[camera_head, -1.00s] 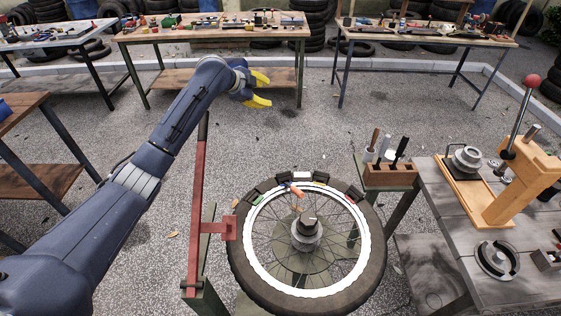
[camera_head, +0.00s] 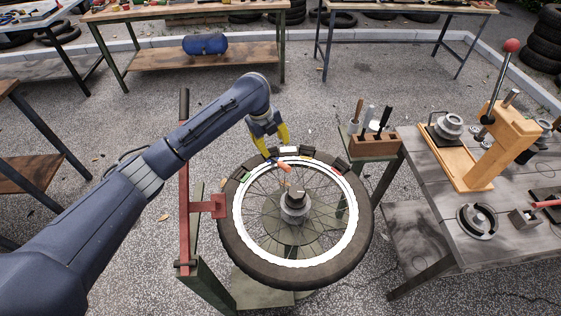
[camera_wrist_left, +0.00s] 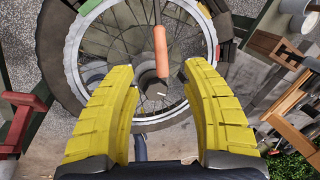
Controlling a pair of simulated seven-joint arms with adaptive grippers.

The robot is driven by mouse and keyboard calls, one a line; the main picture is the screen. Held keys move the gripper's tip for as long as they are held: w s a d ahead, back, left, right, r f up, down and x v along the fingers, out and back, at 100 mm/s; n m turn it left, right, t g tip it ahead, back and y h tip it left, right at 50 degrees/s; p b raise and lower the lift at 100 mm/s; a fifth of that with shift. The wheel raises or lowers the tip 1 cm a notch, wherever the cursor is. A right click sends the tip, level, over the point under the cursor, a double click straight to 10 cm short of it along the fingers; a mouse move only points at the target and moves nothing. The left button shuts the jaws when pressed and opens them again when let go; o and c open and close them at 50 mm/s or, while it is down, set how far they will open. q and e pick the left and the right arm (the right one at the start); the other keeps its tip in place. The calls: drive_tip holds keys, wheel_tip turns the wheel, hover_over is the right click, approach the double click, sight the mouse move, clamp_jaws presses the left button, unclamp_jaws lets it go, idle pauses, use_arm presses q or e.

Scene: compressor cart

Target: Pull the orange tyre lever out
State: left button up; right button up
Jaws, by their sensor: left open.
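The orange tyre lever (camera_head: 282,178) lies at the far inner edge of the wheel, its handle pointing in over the spokes. In the left wrist view the orange handle (camera_wrist_left: 160,51) shows ahead, between my two yellow fingers, with a thin dark shaft toward the rim. The wheel's tyre (camera_head: 236,246) lies flat on a stand, with a white rim and a grey hub (camera_head: 295,205). My left gripper (camera_head: 276,157) is open and empty, pointing down over the far side of the wheel. Whether the fingers stand level with the handle cannot be told. My right gripper is out of view.
Several small dark, green and white blocks (camera_head: 339,165) sit around the far rim. A red upright bar (camera_head: 184,220) stands left of the wheel. A wooden tool holder (camera_head: 373,145) and a grey bench (camera_head: 439,229) with a lever press (camera_head: 495,145) stand right.

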sight(287, 166)
use_arm(q)
drive_tip(key=x, duration=1.4)
drive_tip(key=shift+a, duration=0.1)
clamp_jaws()
idle(0.5)
drive_tip(key=shift+s+r, duration=0.1)
drive_tip(key=shift+r, duration=0.05)
drive_tip(key=shift+s+d+r, duration=0.3)
drive_tip(key=shift+s+r, duration=0.2)
drive_tip(key=shift+s, duration=0.15)
drive_tip(key=shift+s+d+r, duration=0.3)
drive_tip(key=shift+s+r, duration=0.2)
drive_tip(key=shift+s, duration=0.15)
drive_tip(key=shift+s+d+r, duration=0.3)
drive_tip(key=shift+s+r, duration=0.2)
drive_tip(key=shift+s, duration=0.15)
drive_tip(key=shift+r, duration=0.15)
